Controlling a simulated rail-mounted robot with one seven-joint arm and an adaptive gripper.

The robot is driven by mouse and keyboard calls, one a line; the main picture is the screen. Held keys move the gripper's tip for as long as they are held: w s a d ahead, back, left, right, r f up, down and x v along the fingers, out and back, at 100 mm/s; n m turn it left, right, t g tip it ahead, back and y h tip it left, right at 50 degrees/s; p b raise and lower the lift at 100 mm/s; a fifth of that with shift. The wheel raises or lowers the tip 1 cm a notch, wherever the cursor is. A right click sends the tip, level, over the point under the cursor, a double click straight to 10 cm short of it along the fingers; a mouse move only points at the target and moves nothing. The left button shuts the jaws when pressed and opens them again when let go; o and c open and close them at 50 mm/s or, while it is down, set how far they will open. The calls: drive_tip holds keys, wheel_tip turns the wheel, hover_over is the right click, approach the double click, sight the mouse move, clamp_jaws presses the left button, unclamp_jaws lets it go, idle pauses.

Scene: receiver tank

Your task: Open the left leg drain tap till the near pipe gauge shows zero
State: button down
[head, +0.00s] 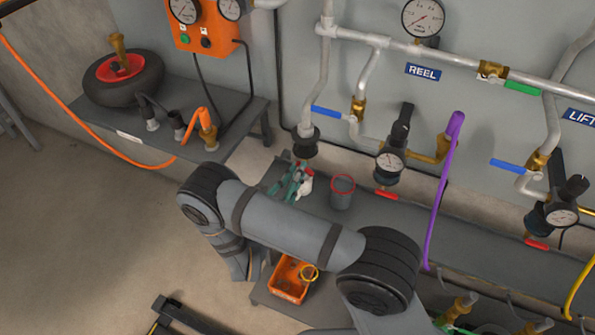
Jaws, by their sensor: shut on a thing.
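The left pipe leg (323,75) comes down from the header pipe to a black fitting (305,141). Just below that fitting, my gripper (299,170), with teal parts, is shut at the left leg drain tap. The tap is small and mostly covered by the fingers, and its handle angle cannot be made out. My upper arm crosses in front and hides my wrist. A round white-faced gauge (423,17) sits on the header pipe above the REEL sign. Its needle points to the lower left, but the exact reading is too small to tell.
A grey red-rimmed pot (342,193) stands right of my gripper. An orange bin (290,279) is below my arm. A purple hose (443,190) hangs at the right. A filter gauge (389,166) sits above a red handle (386,195). A bench (245,124) with a wheel is at left.

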idle(0.3)
drive_tip(key=c, duration=1.7)
unclamp_jaws()
drive_tip(key=shift+v, duration=4)
drive_tip(key=shift+c, duration=0.3)
